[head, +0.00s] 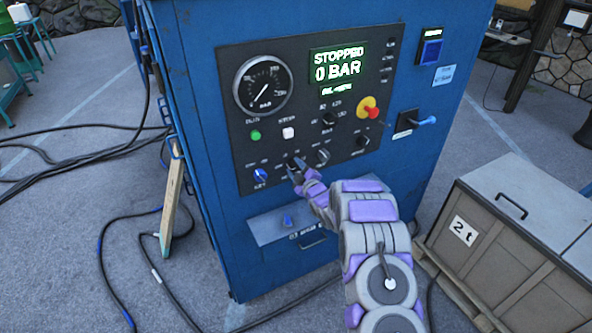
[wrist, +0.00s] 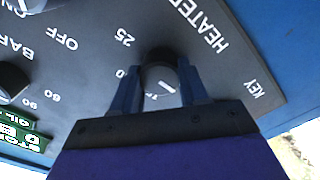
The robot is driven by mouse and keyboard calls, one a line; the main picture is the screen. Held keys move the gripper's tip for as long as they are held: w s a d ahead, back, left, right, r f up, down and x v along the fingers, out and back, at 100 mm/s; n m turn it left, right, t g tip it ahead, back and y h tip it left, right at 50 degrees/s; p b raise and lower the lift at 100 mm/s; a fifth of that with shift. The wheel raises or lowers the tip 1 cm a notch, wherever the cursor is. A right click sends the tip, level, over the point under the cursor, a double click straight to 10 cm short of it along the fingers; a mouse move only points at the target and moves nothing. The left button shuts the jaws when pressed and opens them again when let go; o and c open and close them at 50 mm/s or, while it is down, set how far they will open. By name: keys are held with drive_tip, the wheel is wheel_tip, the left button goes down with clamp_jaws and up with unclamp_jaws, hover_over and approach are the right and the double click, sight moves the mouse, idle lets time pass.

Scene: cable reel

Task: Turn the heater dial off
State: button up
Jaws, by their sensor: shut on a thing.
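The heater dial (wrist: 159,70) is a round black knob with a light face and a white pointer line, on the dark control panel (head: 222,120) of the blue cabinet. In the wrist view the word HEATER is printed beside it. My gripper (wrist: 160,82) is shut on the dial, with one finger on each side of it. It also shows in the head view (head: 294,170) at the panel's lower row, where the fingers partly hide the dial. The pointer lies at a slant in the wrist view; I cannot tell its exact setting.
A red and yellow stop button (head: 369,107) and a blue-handled lever (head: 420,121) are farther right. The display (head: 338,64) reads STOPPED, 0 BAR. A crate (head: 510,225) stands right.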

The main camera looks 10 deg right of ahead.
drive_tip(key=shift+a+f, duration=0.1)
drive_tip(key=shift+f, duration=0.1)
drive_tip(key=o, duration=1.1)
drive_tip(key=shift+r, duration=0.1)
drive_tip(key=shift+c, duration=0.2)
drive_tip(key=shift+s, duration=0.1)
drive_tip(key=p+v, duration=0.1)
drive_tip(key=v, duration=1.6)
drive_tip(key=shift+p, duration=0.3)
